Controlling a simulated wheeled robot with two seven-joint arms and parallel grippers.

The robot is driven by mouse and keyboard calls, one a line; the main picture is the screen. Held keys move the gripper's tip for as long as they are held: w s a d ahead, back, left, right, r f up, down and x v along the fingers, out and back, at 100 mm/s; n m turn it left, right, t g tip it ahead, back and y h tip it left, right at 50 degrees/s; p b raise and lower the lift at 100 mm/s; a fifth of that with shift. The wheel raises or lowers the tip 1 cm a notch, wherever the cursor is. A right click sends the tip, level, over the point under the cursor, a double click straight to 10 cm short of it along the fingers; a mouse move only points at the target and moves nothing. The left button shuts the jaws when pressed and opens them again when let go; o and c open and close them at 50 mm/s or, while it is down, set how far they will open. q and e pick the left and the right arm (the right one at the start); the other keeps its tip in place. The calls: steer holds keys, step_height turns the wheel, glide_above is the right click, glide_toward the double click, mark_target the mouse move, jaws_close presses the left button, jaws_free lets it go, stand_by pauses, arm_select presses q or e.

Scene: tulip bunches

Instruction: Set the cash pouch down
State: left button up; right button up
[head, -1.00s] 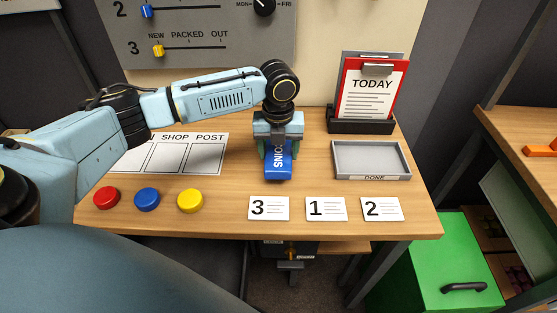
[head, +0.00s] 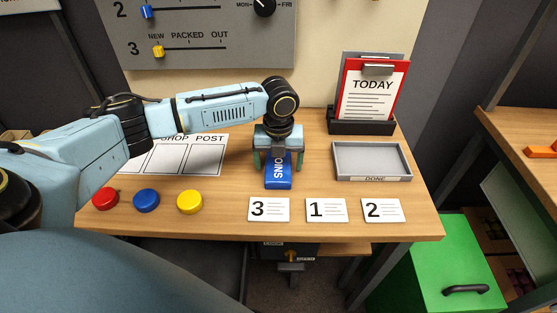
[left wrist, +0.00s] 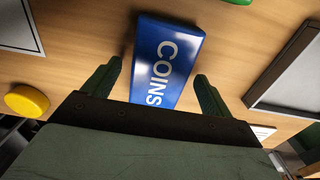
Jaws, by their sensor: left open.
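The cash pouch (head: 278,172) is blue with white "COINS" lettering and lies flat on the wooden table. It also shows in the left wrist view (left wrist: 165,62), between and beyond the finger tips. My left gripper (head: 273,163) is above the near-back part of the pouch, pointing down. Its green fingers stand apart on either side of the pouch, with gaps visible in the left wrist view (left wrist: 157,82). The gripper hides the pouch's back end in the head view. My right gripper is not in view.
A grey DONE tray (head: 371,177) lies to the right, with a red TODAY clipboard (head: 371,90) in a black stand behind it. Cards 3 (head: 268,209), 1 (head: 326,210) and 2 (head: 381,210) line the front. Red, blue and yellow (head: 190,202) buttons sit left. A white SHOP POST sheet (head: 184,156) lies behind them.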

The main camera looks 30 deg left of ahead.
mark_target(279, 164)
arm_select(q)
step_height(279, 164, up, 12)
steer(key=p, duration=0.2)
steer(key=shift+r, duration=0.2)
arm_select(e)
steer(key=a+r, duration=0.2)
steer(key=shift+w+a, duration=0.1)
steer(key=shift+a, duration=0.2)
